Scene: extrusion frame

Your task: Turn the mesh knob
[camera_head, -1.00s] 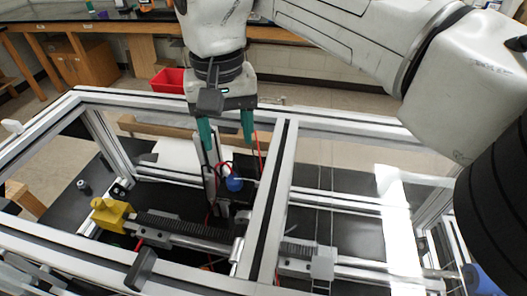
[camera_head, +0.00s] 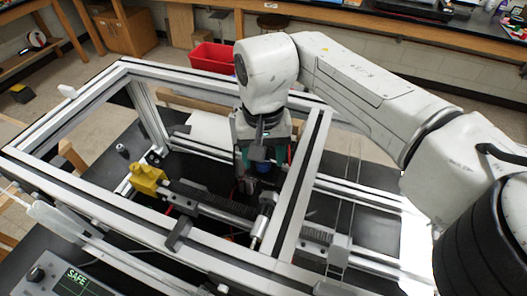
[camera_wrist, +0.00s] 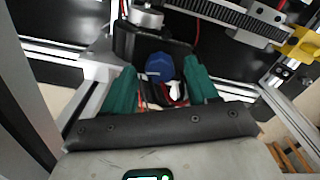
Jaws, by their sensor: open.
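A blue knob (camera_wrist: 159,67) sits on a dark block in the wrist view, with red wires beside it. I take it for the mesh knob, though no label shows. My gripper (camera_wrist: 160,80) is open, with one green finger on each side of the knob and a visible gap to each.
The aluminium extrusion frame (camera_head: 62,172) surrounds the work area, and a crossbar (camera_head: 300,190) runs just right of my gripper. A yellow block (camera_head: 147,178) sits at the rack's left end. A panel reading SAFE (camera_head: 72,280) is at lower left. A red bin (camera_head: 213,57) stands behind.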

